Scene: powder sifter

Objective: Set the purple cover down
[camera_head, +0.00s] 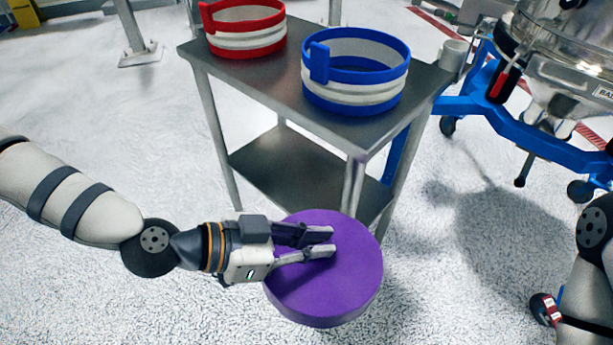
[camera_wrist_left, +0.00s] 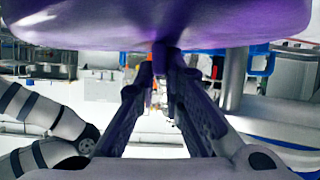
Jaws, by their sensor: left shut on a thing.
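The purple cover (camera_head: 330,288) is a thick round disc. It hangs above the floor in front of the table, apart from the table. My left gripper (camera_head: 332,243) comes in from the left, and its fingers lie across the cover's face in the head view. In the left wrist view the cover (camera_wrist_left: 160,22) fills the top of the picture. There the fingertips (camera_wrist_left: 166,62) close on a small purple part that sticks out from the disc. That grip point is not clear in the head view. My right gripper does not show.
A metal table (camera_head: 345,128) with a lower shelf (camera_head: 300,170) stands behind the cover. A red-and-white ring (camera_head: 247,40) and a blue-and-white ring (camera_head: 360,92) stand on its top. The top's front left is clear. A machine on a blue wheeled frame (camera_head: 520,128) is at right.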

